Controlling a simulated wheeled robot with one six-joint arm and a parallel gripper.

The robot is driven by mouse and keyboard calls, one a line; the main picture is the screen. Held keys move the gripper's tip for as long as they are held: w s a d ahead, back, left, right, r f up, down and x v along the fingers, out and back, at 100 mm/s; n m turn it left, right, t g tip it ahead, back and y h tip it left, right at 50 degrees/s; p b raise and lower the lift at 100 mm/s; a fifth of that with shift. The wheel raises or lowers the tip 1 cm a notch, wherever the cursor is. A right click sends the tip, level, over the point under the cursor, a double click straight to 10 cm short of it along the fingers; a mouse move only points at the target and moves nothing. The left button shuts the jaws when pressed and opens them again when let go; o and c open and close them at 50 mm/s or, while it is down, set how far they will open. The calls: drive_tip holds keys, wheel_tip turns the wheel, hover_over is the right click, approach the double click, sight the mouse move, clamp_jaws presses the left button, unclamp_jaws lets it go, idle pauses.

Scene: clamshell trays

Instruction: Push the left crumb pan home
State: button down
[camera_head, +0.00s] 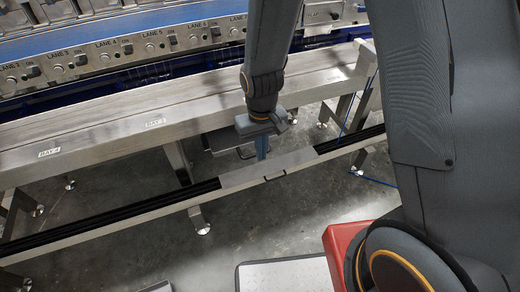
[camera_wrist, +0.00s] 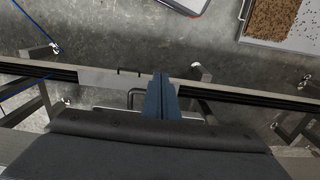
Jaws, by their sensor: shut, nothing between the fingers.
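A grey crumb pan (camera_head: 221,142) shows under the steel bench in the head view, partly hidden by the bench and my wrist. Its looped handle (camera_head: 246,153) points toward the lower rail; the handle also shows in the wrist view (camera_wrist: 131,97), just left of the fingers.
A long rail (camera_head: 110,222) with black strips runs low in front of the bench (camera_head: 105,133). A silver plate (camera_head: 262,173) is on it, close to my fingers. A tray of brown crumbs (camera_wrist: 250,36) lies beyond the rail in the wrist view. Bare floor (camera_head: 130,250) is around.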

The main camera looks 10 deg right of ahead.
drive_tip(key=w+a+f, duration=0.1)
drive_tip(key=w+f, duration=0.2)
drive_tip(key=f, duration=0.4)
drive_tip(key=shift+w+f, duration=0.3)
drive_tip(key=shift+w, duration=0.1)
drive_tip(key=w, duration=0.1)
drive_tip(key=w+a, duration=0.1)
drive_tip(key=w, duration=0.1)
idle(0.3)
